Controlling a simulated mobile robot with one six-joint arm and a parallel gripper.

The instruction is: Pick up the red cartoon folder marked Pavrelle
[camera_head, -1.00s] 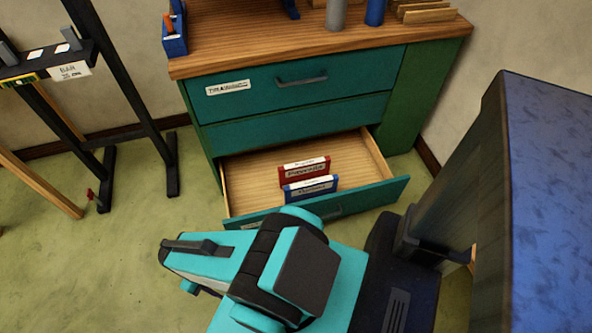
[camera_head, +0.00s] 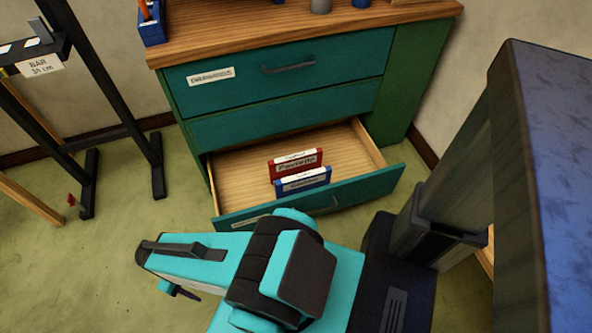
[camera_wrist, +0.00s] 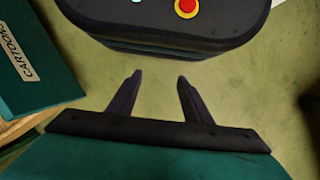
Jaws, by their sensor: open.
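The red folder (camera_head: 297,164) stands upright in the open bottom drawer (camera_head: 236,185) of the green cabinet. Its label appears to read Pavrelle. A blue folder (camera_head: 303,181) stands just in front of it and hides its lower part. My gripper shows in the wrist view (camera_wrist: 158,78) with its two dark fingers apart and nothing between them. It is over the green floor, outside the drawer and apart from the folders. In the head view my arm is in front of the drawer, and the fingers are mostly hidden. The wrist view shows neither folder.
The drawer front (camera_head: 365,193) stands between my arm and the folders; a panel labelled CARTOON shows in the wrist view (camera_wrist: 36,75). A black stand (camera_head: 90,100) is at left. A tall dark blue-topped piece (camera_head: 550,150) is at right. Floor at lower left is clear.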

